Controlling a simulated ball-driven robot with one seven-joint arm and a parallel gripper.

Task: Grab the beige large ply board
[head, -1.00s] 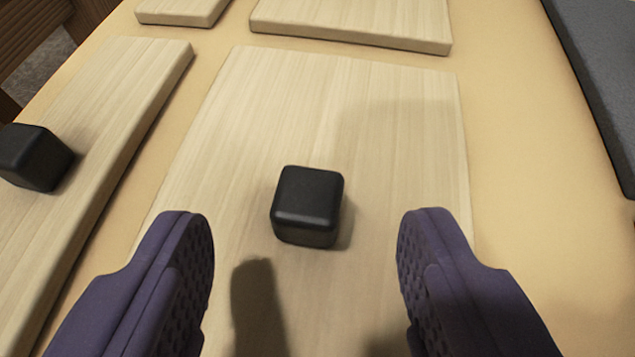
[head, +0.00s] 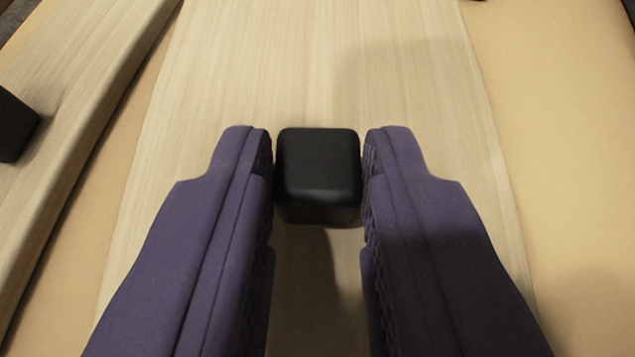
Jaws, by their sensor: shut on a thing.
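The beige large ply board (head: 240,60) lies flat on the tan surface and runs through the middle of the head view. A black rounded block (head: 318,172), like a knob, stands on the board. My gripper (head: 318,160), with purple fingers, is shut on this black block, one finger at its left side and one at its right. The near part of the board is hidden behind the fingers. I cannot tell whether the board is lifted off the surface.
Another pale board (head: 70,110) lies to the left, with a narrow tan gap between the two. A black block (head: 14,125) sits on it at the left edge. The tan surface (head: 560,130) to the right is clear.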

